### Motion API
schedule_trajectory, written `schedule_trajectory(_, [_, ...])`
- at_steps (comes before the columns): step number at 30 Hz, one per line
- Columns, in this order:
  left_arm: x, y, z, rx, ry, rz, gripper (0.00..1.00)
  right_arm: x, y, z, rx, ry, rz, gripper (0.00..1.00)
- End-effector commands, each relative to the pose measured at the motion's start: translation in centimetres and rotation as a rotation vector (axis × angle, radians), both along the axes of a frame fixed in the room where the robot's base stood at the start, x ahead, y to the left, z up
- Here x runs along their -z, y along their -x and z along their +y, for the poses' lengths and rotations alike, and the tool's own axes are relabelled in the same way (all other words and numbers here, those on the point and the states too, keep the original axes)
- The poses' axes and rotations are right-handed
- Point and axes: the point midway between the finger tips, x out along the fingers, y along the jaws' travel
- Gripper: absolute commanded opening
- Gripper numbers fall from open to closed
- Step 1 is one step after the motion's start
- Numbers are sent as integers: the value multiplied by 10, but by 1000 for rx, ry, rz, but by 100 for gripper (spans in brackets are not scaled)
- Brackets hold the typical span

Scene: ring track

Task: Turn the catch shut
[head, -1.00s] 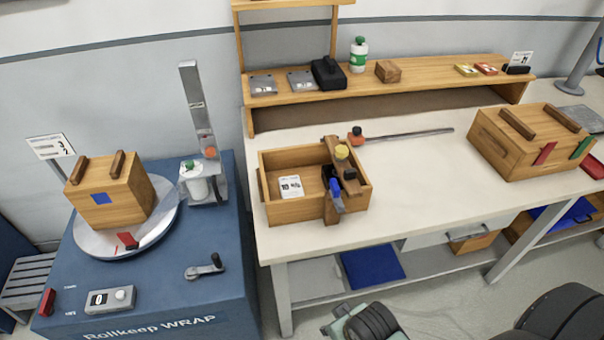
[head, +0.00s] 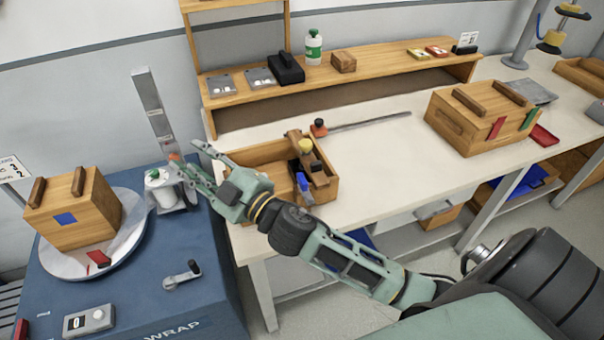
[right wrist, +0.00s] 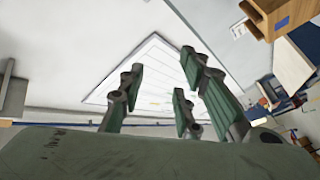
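My right gripper (head: 190,158) reaches in from the right, its fingers spread and empty. In the head view its tips overlap the mast (head: 153,112) and the white roll holder (head: 160,185) of the blue wrapping machine (head: 140,290); I cannot tell if they touch. A small orange-red part (head: 174,157) shows on the mast by the fingertips. A wooden crate (head: 85,212) with a blue square stands on the round turntable (head: 130,246), with a red piece (head: 98,258) in front. I cannot tell which part is the catch. My left gripper is not in view.
A crank (head: 182,275) and a control box (head: 88,320) are on the machine top. An open wooden tray (head: 326,190) with tools lies behind my right arm on the bench. Another wooden crate (head: 455,130) stands further right. The bench between them is mostly clear.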

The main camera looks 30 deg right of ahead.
Motion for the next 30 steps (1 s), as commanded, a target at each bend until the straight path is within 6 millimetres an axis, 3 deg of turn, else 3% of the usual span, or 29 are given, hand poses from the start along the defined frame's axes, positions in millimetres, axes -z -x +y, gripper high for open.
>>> schedule_trajectory(1, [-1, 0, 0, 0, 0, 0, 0, -27, 0, 20, -91, 64, -106, 31])
schedule_trajectory(3, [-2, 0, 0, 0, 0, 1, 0, -52, 8, 50, -228, 155, -232, 31])
schedule_trajectory(6, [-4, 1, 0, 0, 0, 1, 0, -67, 27, 87, -429, 310, -371, 31])
schedule_trajectory(10, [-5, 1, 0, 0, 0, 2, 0, -56, 54, 116, -690, 553, -477, 31])
schedule_trajectory(14, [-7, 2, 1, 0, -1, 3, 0, -18, 70, 112, -932, 835, -481, 31])
schedule_trajectory(17, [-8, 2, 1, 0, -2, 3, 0, 16, 72, 82, -1089, 1068, -408, 31])
schedule_trajectory(20, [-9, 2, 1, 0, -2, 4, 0, 46, 67, 30, -1212, 1304, -263, 31])
schedule_trajectory(22, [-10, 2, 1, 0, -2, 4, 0, 59, 61, -17, -1270, 1459, -124, 31])
schedule_trajectory(27, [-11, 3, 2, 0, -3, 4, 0, 60, 53, -132, -1317, 1729, 257, 31])
schedule_trajectory(30, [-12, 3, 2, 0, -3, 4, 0, 51, 55, -179, -1310, 1806, 433, 31])
